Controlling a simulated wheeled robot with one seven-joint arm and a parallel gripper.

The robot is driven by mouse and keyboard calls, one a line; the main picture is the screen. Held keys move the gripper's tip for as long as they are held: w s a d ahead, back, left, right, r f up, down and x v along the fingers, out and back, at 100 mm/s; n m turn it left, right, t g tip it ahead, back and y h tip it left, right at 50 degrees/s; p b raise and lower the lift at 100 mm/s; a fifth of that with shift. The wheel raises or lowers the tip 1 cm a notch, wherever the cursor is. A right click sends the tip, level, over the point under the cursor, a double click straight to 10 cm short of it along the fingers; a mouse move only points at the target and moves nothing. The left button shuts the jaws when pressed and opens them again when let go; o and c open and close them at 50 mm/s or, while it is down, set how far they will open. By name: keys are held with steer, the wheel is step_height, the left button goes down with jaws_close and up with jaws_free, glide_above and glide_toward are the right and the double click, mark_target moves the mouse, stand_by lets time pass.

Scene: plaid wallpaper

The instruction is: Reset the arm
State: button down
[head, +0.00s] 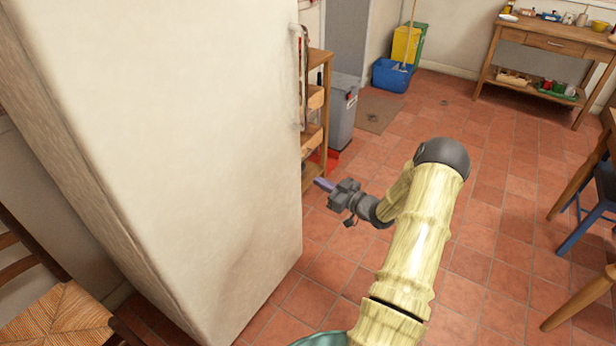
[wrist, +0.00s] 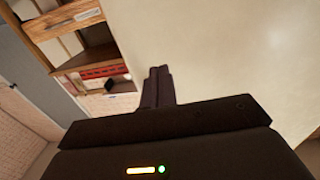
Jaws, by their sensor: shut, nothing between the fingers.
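My gripper (head: 323,184) is at the end of my bent arm in the head view, near the right edge of a large cream fridge-like cabinet (head: 190,130). Its fingers point left toward that cabinet. In the wrist view the two fingers (wrist: 157,82) lie together, shut and with nothing between them. The cabinet's pale surface (wrist: 225,60) fills the right of the wrist view, beyond the fingers. I cannot tell how wide the gap between fingertips and cabinet is.
A wooden shelf unit (head: 318,95) and a grey bin (head: 342,110) stand behind my gripper. A wooden chair (head: 50,310) is at lower left. A side table (head: 540,45) and blue chair (head: 585,228) are at right. Tiled floor (head: 490,200) between is clear.

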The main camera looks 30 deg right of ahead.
steer(key=shift+v, duration=0.85)
steer(key=shift+w, duration=0.15)
steer(key=a+r+m+g+h, duration=0.1)
steer(key=a+r+g+h, duration=0.25)
steer(key=a, duration=0.25)
steer(key=a+r+m+g+h, duration=0.1)
steer(key=a+r+g+h, duration=0.2)
steer(key=a, duration=0.4)
steer(key=s+a+r+m+g, duration=0.15)
steer(key=s+a+g, duration=0.25)
steer(key=s+a, duration=0.5)
steer(key=s+a+r+m+g, duration=0.15)
steer(key=s+a+g, duration=0.3)
steer(key=s, duration=0.85)
step_height(320, 180, up, 22)
steer(key=t+p, duration=0.1)
steer(key=p, duration=2)
steer(key=shift+w+r+n+p, duration=0.2)
steer(key=shift+w+n+p, duration=0.05)
steer(key=shift+n+p, duration=0.05)
